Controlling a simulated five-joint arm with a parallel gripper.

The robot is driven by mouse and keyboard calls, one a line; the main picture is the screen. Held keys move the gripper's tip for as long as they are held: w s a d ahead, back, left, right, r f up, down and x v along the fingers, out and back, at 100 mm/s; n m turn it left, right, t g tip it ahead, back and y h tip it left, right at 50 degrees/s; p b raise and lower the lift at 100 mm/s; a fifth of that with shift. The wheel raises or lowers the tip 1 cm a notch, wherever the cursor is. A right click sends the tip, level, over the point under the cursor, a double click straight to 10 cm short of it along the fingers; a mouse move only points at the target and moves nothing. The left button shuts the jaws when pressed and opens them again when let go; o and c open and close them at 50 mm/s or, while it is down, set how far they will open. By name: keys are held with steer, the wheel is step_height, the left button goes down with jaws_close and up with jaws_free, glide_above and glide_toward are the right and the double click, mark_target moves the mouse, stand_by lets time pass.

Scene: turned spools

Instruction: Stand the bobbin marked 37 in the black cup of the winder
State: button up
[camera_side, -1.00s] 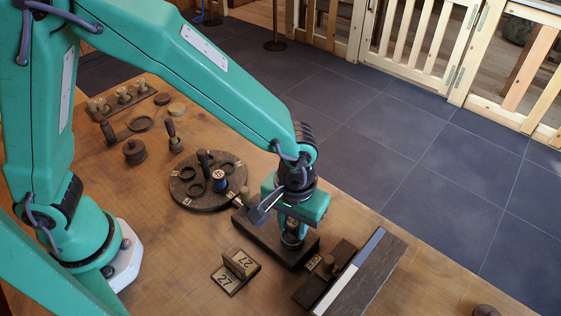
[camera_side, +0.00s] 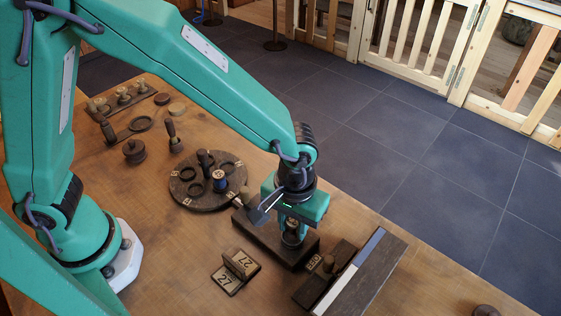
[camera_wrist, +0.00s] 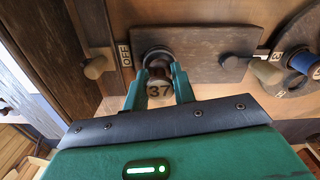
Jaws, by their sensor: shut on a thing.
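The bobbin marked 37 (camera_wrist: 159,93) is between the fingers of my gripper (camera_wrist: 158,84), which is shut on it. Its marked end faces the wrist camera. The black cup (camera_wrist: 157,53) shows as a dark ring just behind the bobbin, on the dark winder board (camera_wrist: 205,50). In the side view my gripper (camera_side: 291,226) points down over the winder board (camera_side: 262,236), with the bobbin under it at the cup. The bobbin looks upright and in line with the cup. The fingers partly hide its lower end, so I cannot tell how deep it sits.
A round dark plate (camera_side: 185,190) with ring cups and a blue spool (camera_side: 220,180) stands left of the winder. A small stand marked 27 (camera_side: 228,280) is in front. A knob on a dark block (camera_side: 328,263) and a long bar (camera_side: 375,268) lie at right.

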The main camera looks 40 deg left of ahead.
steer(key=shift+f, duration=0.5)
stand_by(1.6)
steer(key=o, duration=1)
steer(key=shift+r, duration=0.1)
steer(key=shift+r, duration=4.15)
